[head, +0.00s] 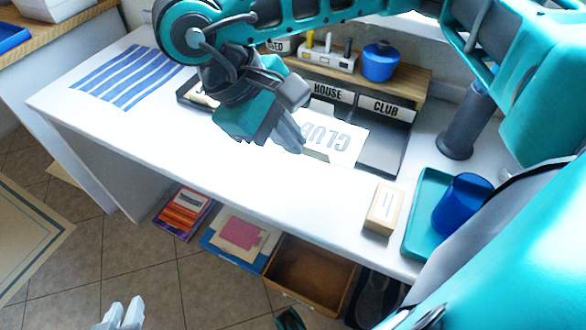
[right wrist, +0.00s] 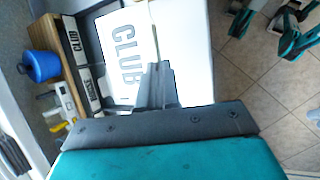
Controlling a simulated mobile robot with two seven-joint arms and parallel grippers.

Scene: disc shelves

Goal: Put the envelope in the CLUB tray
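The white envelope (head: 343,151) bears the word CLUB, upside down in the head view. It also shows in the right wrist view (right wrist: 120,75). My right gripper (head: 298,136) is shut on its edge; in the right wrist view its fingers (right wrist: 158,85) meet over the envelope. The dark CLUB tray (head: 384,150) is the rightmost of the labelled trays. The envelope overlaps the HOUSE tray's front and the CLUB tray's left side in the head view; I cannot tell its height. My left gripper (head: 121,314) is low at the bottom left, open and empty, away from the desk.
A wooden shelf above the trays holds a blue pot (head: 380,62) and a white holder (head: 326,56). A small box (head: 383,210) and a teal tray (head: 428,205) with a blue cup (head: 462,205) stand on the right. A striped cloth (head: 125,75) lies left. The front desk middle is clear.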

